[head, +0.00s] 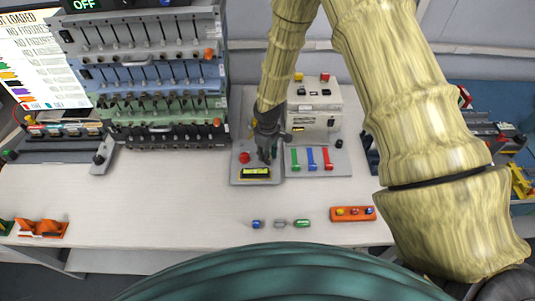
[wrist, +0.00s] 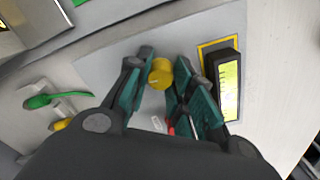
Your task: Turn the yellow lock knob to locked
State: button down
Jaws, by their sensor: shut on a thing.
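The yellow lock knob (wrist: 160,73) is round and stands on a grey panel, between my gripper's fingers in the wrist view. My gripper (wrist: 164,62) has its dark teal fingers closed around the knob, one on each side. In the head view my gripper (head: 265,157) points down at the grey control box (head: 237,178), and it hides the knob there. The box's lit yellow-green display (head: 256,171) is in front of the fingers; it also shows right of them in the wrist view (wrist: 229,92). I cannot read the display or the knob's setting.
A red button (head: 244,157) is left of my gripper on the box. Green, blue and red levers (head: 311,158) stand close on the right. Small cells (head: 280,223) and an orange tray (head: 352,213) lie nearer. Racks (head: 150,80) stand left.

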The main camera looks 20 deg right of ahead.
jog(key=shift+m+b, duration=0.3)
jog(key=shift+m, duration=0.1)
jog(key=shift+m+b, duration=0.5)
jog(key=shift+m, duration=0.5)
jog(key=m+b, duration=0.1)
jog(key=m, duration=0.3)
jog(key=shift+b, duration=0.3)
jog(key=m, duration=0.4)
jog(key=shift+b, duration=0.35)
jog(key=shift+m, duration=1.8)
jog(key=c, duration=1.2)
grip_release()
